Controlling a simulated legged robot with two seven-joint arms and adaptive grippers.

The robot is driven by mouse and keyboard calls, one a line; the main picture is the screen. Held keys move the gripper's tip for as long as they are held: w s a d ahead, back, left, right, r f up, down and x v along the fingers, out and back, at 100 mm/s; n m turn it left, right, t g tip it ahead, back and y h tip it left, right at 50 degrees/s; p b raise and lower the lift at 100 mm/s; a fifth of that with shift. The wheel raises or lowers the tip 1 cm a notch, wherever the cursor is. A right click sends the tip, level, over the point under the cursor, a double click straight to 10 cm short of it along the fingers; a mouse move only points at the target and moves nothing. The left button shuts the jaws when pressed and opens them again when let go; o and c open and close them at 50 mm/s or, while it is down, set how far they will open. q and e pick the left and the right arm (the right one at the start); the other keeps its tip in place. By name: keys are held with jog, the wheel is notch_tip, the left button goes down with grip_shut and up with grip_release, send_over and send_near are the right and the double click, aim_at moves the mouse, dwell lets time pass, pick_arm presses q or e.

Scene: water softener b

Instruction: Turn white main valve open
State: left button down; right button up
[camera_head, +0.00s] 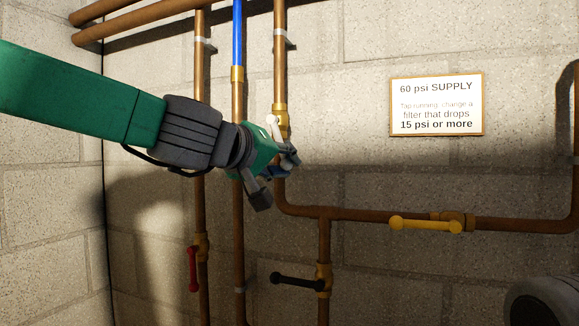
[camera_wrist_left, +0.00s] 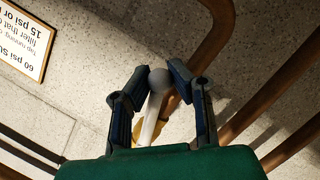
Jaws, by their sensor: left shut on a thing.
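The white main valve handle (camera_wrist_left: 151,115) is a pale lever with a round knob at its end. In the left wrist view it lies between the two fingers of my left gripper (camera_wrist_left: 160,82), which is shut on it near the knob. In the head view my left gripper (camera_head: 287,160) comes in from the left and hides most of the handle. The brass valve body (camera_head: 281,120) sits on a vertical copper pipe just above the gripper. My right gripper is in neither view.
Copper pipes run along the block wall. A red handle (camera_head: 193,269), a black handle (camera_head: 297,281) and a yellow handle (camera_head: 425,224) sit lower down. A blue pipe (camera_head: 238,35) stands behind my arm. A framed sign (camera_head: 436,104) hangs at the right.

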pick_arm(q)
jog(key=c, duration=2.3)
grip_release()
jog(key=shift+w+a, duration=0.25)
jog(key=shift+a, duration=0.6)
jog(key=shift+w+a, duration=0.1)
jog(key=shift+a, duration=0.25)
jog(key=o, duration=1)
jog(key=shift+a, duration=0.1)
jog(key=shift+s, duration=0.2)
jog(key=shift+a+f, duration=0.1)
jog(key=shift+a, duration=0.05)
jog(key=shift+v, duration=5.95)
